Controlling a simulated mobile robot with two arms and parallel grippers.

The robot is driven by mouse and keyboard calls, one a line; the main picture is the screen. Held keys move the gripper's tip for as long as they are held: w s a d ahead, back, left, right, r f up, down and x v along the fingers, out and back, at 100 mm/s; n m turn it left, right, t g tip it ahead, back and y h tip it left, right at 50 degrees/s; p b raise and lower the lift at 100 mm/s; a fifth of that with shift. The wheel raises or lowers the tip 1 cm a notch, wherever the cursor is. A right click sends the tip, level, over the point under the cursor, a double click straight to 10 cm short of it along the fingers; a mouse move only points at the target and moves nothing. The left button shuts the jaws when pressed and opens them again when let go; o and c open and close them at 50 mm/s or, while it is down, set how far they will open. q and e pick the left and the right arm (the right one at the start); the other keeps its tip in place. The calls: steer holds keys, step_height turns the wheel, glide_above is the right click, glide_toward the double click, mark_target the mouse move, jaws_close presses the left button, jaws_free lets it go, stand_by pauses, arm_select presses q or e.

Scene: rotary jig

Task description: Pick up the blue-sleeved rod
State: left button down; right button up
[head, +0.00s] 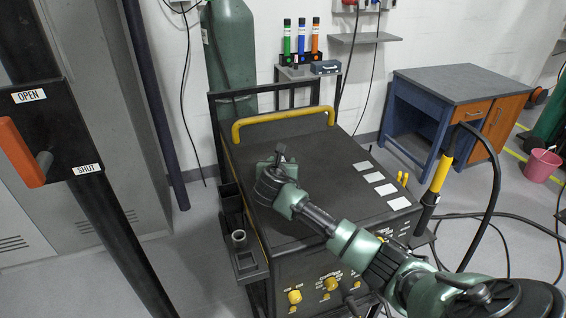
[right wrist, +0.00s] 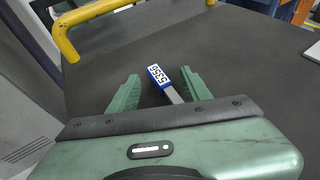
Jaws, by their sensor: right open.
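In the head view the blue-sleeved rod (head: 301,38) stands upright in a small rack on a shelf behind the cart. A green-sleeved rod (head: 287,38) is on its left and an orange-sleeved rod (head: 315,38) on its right. My right gripper (head: 277,157) is over the dark cart top, well short of the rods. In the right wrist view my right gripper (right wrist: 162,82) is open, with its green fingers apart. Between them shows a small blue piece (right wrist: 158,77) with a white number label and a grey shank; contact cannot be told. My left gripper is not in view.
The cart top (head: 290,135) has a yellow handle (head: 284,119) at its back edge. A green gas cylinder (head: 231,55) stands behind it on the left. A black post with an orange lever (head: 22,152) is at the left. A blue-framed workbench (head: 455,80) is at the right.

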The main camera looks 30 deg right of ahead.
steer(key=shift+w+d+f, duration=0.25)
steer(key=shift+w, duration=0.05)
steer(key=shift+r, duration=0.1)
steer(key=shift+c, duration=0.6)
jaws_close()
